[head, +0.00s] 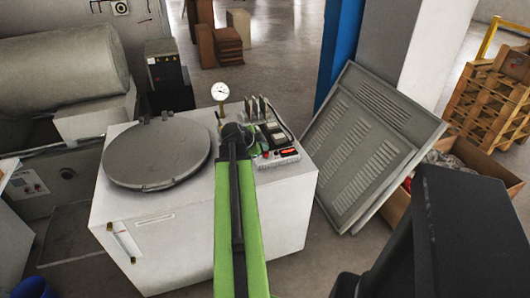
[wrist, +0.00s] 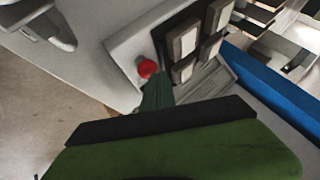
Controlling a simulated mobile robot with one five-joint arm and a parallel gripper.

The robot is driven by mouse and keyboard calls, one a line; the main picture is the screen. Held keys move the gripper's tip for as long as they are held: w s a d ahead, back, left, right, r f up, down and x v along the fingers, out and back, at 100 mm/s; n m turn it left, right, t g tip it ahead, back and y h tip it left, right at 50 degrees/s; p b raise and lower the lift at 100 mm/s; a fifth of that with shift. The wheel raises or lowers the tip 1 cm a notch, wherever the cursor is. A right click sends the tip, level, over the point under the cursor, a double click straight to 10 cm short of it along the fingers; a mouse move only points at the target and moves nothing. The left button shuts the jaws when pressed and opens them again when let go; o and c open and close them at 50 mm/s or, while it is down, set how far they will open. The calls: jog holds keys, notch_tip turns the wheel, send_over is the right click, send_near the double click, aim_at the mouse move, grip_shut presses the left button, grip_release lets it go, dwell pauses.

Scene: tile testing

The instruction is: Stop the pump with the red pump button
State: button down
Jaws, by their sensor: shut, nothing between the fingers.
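The red pump button (wrist: 147,69) is a small round knob on the pale control panel (wrist: 125,58) in the wrist view. My gripper (wrist: 157,92) is shut and empty. Its dark green tip is just below and slightly right of the button in that view; I cannot tell whether they touch. In the head view my gripper (head: 257,146) is over the control area at the back right of the white machine (head: 165,243). A small red spot there, beside the gripper, may be the button (head: 266,154). The button's lower side is close to the gripper tip.
Several upright switches or levers (wrist: 183,42) stand right beside the button. The machine top also carries a dial gauge (head: 220,92), a lit red display (head: 290,152) and a round grey lid (head: 157,153). Grey louvred panels (head: 370,140) lean at the right.

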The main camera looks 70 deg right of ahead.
jog(key=shift+r, duration=0.15)
notch_tip(320, 180, up, 6)
jog(key=p, duration=0.6)
